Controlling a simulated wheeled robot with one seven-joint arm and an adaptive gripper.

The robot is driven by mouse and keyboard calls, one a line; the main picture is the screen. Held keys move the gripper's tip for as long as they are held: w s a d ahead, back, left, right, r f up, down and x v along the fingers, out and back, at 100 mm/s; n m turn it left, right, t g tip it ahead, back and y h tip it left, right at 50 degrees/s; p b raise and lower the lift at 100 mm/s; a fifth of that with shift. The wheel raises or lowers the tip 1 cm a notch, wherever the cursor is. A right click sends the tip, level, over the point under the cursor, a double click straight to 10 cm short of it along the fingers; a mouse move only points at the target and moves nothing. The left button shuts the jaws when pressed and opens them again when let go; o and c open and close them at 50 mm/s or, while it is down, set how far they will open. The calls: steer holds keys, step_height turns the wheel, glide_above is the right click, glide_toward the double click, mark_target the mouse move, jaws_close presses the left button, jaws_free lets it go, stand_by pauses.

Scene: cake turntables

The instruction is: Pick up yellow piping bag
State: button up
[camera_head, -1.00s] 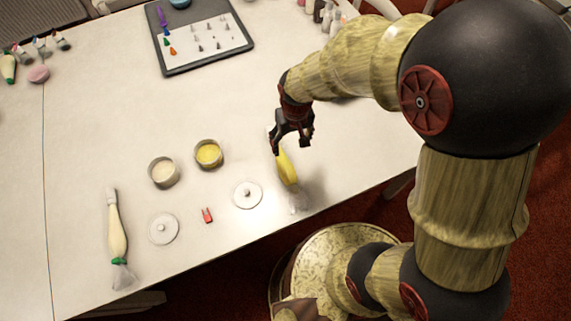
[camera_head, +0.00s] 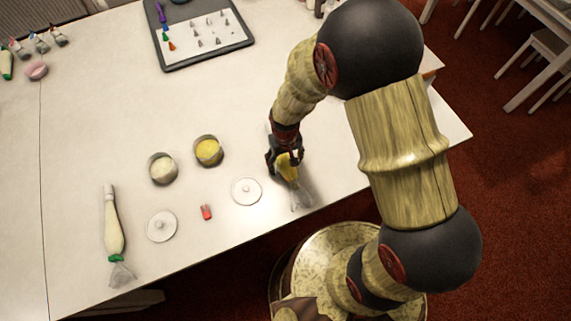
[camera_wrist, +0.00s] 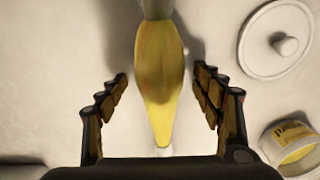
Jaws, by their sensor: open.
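The yellow piping bag (camera_head: 287,167) lies on the table near its front edge, in the lower middle of the head view. Its clear twisted end (camera_head: 300,197) points toward the table edge. My gripper (camera_head: 285,160) is right above the bag and partly hides it. In the wrist view the bag (camera_wrist: 160,75) runs lengthwise between the two open fingers of my gripper (camera_wrist: 162,92), with a gap on each side. The fingers do not touch it.
A white disc lid with a knob (camera_head: 246,192) lies left of the bag. A tub with yellow contents (camera_head: 208,151) and a pale tub (camera_head: 163,168) stand further left. A small red item (camera_head: 206,212), another lid (camera_head: 161,226) and a cream piping bag (camera_head: 114,232) lie beyond.

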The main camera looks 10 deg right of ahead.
steer(key=shift+f, duration=0.15)
steer(key=shift+c, duration=1.3)
steer(key=c, duration=0.6)
